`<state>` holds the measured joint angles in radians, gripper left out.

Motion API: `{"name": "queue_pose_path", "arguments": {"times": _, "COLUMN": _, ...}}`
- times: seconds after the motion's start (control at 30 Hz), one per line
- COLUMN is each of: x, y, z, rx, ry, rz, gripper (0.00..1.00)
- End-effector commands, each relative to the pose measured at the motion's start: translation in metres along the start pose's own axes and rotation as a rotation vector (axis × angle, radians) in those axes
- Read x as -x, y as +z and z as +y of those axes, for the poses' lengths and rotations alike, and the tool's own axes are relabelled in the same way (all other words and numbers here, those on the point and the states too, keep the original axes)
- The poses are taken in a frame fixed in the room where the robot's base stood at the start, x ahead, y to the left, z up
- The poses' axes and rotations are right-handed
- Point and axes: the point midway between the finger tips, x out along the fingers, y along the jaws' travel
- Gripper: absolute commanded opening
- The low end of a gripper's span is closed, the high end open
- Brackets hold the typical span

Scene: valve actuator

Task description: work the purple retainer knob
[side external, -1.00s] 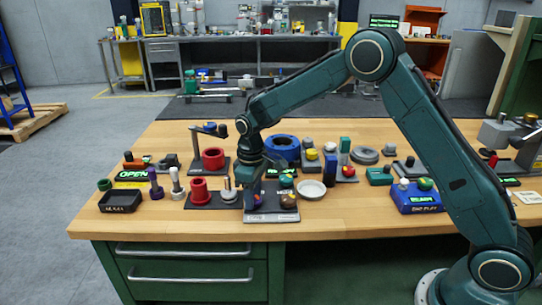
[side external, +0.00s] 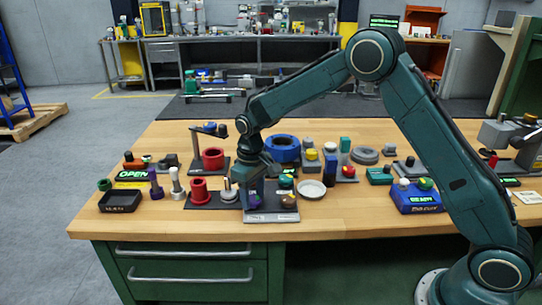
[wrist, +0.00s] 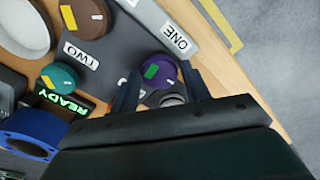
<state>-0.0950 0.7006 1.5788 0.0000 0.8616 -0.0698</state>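The purple retainer knob (wrist: 157,70) shows in the wrist view as a round cap with a green mark, on a grey panel by the label ONE. My gripper (wrist: 161,72) points down at it, one finger on each side. The fingers are apart and look open, with the knob between their tips; contact is not clear. In the side view my gripper (side external: 251,203) is low over the grey panel (side external: 270,217) near the table's front edge, and it mostly hides the knob.
A brown knob (wrist: 84,17) with a yellow mark and a teal knob (wrist: 60,77) by a READY display are close by. A white dish (side external: 311,189) stands right of the panel. Red cylinders and a black tray (side external: 120,201) lie to the left.

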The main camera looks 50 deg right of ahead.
Motion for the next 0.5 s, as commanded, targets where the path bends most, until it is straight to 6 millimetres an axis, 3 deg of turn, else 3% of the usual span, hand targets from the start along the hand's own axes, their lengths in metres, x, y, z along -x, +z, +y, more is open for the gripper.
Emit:
{"name": "queue_pose_path", "arguments": {"times": 0.07, "x": 0.0002, "y": -0.0001, "z": 0.0, "rx": 0.0, "ry": 0.0, "rz": 0.0, "gripper": 0.62}}
{"name": "queue_pose_path", "arguments": {"times": 0.5, "x": 0.0037, "y": -0.0003, "z": 0.0, "rx": 0.001, "ry": 0.0, "rz": 0.001, "gripper": 0.62}}
